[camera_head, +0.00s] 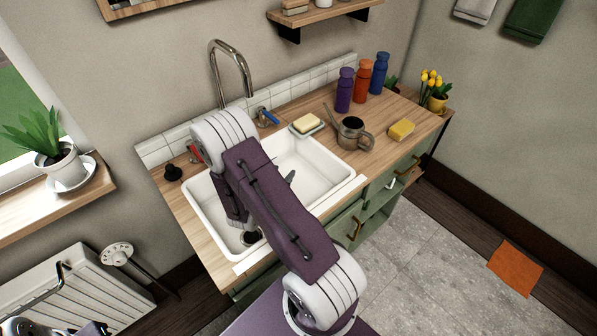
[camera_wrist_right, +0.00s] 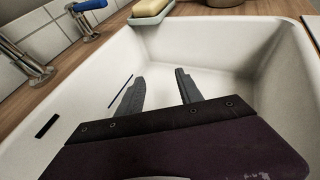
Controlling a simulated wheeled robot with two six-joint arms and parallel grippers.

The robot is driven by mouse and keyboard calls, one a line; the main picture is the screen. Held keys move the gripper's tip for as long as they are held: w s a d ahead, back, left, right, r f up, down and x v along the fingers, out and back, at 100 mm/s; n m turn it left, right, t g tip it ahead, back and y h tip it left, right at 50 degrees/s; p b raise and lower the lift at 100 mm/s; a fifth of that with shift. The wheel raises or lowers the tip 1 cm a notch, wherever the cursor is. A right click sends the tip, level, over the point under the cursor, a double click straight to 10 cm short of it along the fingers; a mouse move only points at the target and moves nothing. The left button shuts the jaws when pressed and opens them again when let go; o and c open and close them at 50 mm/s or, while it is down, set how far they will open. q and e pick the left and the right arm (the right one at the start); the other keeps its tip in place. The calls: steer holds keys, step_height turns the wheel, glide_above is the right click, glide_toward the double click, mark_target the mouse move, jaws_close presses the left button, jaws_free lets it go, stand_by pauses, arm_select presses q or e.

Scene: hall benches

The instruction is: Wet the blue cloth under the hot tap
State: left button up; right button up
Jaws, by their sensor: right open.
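My right gripper (camera_wrist_right: 156,84) is open and empty inside the white sink basin (camera_head: 308,160); the basin also fills the wrist view (camera_wrist_right: 235,55). In the head view my right arm hides most of that gripper. The chrome spout (camera_head: 232,68) arches up behind the basin. A red tap handle (camera_head: 194,154) shows left of it, partly behind my arm, and a blue tap handle (camera_head: 267,117) right of it. I see no blue cloth in either view. A dark part at the lower left edge (camera_head: 60,328) seems to be my left arm's end; its fingers cannot be made out.
A yellow soap on a dish (camera_head: 306,125), a metal mug (camera_head: 353,134), a yellow sponge (camera_head: 401,129) and purple, orange and blue bottles (camera_head: 378,73) stand right of the sink. A black stopper (camera_head: 173,173) is at its left. An orange cloth (camera_head: 515,267) lies on the floor.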

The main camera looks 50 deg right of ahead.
steer(key=s+d+r+p, duration=0.2)
steer(key=s+r+p, duration=0.1)
steer(key=s, duration=0.3)
steer(key=shift+r+p, duration=0.4)
steer(key=shift+r, duration=0.05)
